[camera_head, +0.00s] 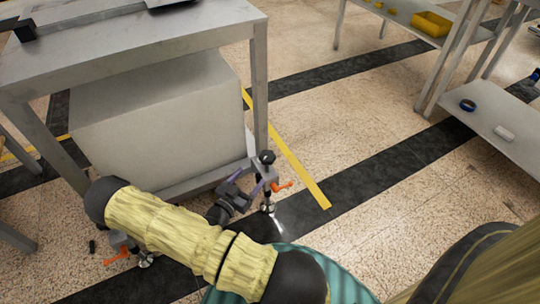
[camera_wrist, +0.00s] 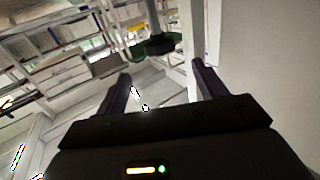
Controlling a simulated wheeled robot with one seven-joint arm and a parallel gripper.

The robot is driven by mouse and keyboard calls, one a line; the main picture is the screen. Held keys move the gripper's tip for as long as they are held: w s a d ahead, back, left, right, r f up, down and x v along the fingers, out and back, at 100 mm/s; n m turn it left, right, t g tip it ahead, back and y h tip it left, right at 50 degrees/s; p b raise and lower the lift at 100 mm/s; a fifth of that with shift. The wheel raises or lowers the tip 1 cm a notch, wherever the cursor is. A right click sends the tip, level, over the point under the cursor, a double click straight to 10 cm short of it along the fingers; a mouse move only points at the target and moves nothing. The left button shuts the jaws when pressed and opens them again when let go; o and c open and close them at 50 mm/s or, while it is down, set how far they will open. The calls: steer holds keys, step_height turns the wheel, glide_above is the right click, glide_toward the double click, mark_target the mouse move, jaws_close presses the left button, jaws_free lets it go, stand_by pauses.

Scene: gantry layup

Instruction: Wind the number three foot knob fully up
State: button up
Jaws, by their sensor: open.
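A foot with a round black knob (camera_head: 266,157) on top stands at the near right corner of the grey table frame. It has a grey bracket, an orange lever (camera_head: 282,186) and a small metal pad at the floor. No number is readable on it. My gripper (camera_head: 243,181) is open, its purple fingers just left of this foot and a little below the knob. In the wrist view, a dark knob-like shape (camera_wrist: 158,44) appears beyond the open fingers (camera_wrist: 161,72), toward the top. Nothing is seen between the fingers. My forearm hides part of the frame's lower edge.
A second foot with an orange lever (camera_head: 115,258) stands at lower left, partly behind my arm. A large grey box (camera_head: 160,120) fills the space under the tabletop (camera_head: 150,38). Shelving (camera_head: 490,125) stands at right. The floor between is clear.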

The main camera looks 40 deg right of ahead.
mark_target(271, 151)
steer(key=b+x, duration=0.4)
steer(key=x, duration=0.9)
steer(key=shift+f+b, duration=0.1)
steer(key=shift+b, duration=0.2)
steer(key=shift+w+d, duration=0.1)
steer(key=shift+d, duration=0.3)
steer(key=shift+c, duration=0.4)
steer(key=c, duration=0.9)
steer(key=shift+r+n+t+p, duration=0.2)
steer(key=shift+n+t+p, duration=0.2)
steer(key=shift+t+p, duration=0.2)
